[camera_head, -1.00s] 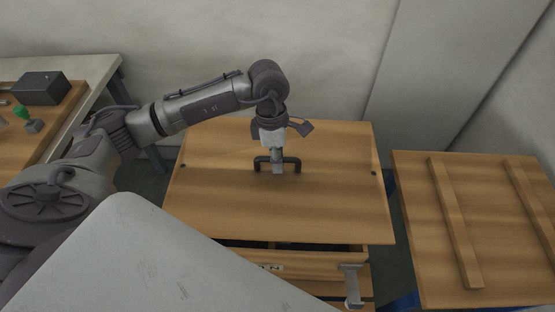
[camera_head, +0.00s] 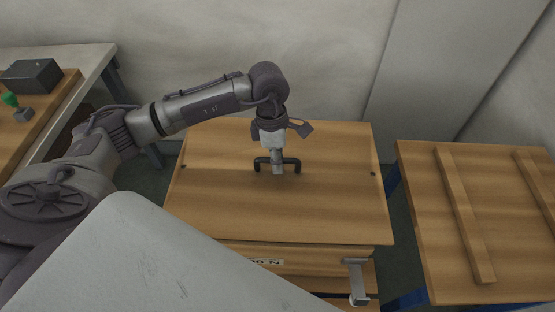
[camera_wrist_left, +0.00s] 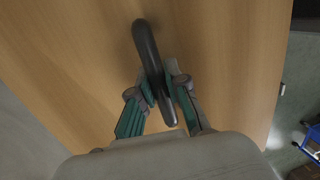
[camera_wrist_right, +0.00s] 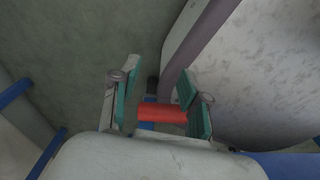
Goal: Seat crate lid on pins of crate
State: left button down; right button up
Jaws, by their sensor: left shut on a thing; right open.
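The crate lid (camera_head: 220,205) is a flat wooden board with a dark bar handle (camera_head: 291,161) and a small dark hole near each side. My left gripper (camera_head: 277,168) is shut on the handle from above; the left wrist view shows the handle (camera_wrist_left: 146,45) between its fingers. The wooden crate (camera_head: 315,262) is under the lid, its front showing with a partly covered label and a metal latch (camera_head: 356,280). The pins are hidden, so I cannot tell whether the lid touches them. My right gripper (camera_wrist_right: 158,85) is open in the right wrist view.
A wooden panel with two battens (camera_head: 460,215) stands to the right, across a narrow gap. A table at the left holds a dark box (camera_head: 31,76) and a green-topped item (camera_head: 10,100). A wall is behind. A red thing (camera_wrist_right: 162,112) shows around the right fingers, its contact unclear.

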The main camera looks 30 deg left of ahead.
pick_arm(q)
jog(key=shift+b, duration=0.6)
dwell(1.4)
jog(key=shift+f+b, duration=0.3)
jog(key=shift+b, duration=0.05)
jog(key=shift+f+b, duration=0.85)
jog(key=shift+f, duration=0.05)
jog(key=shift+f, duration=0.1)
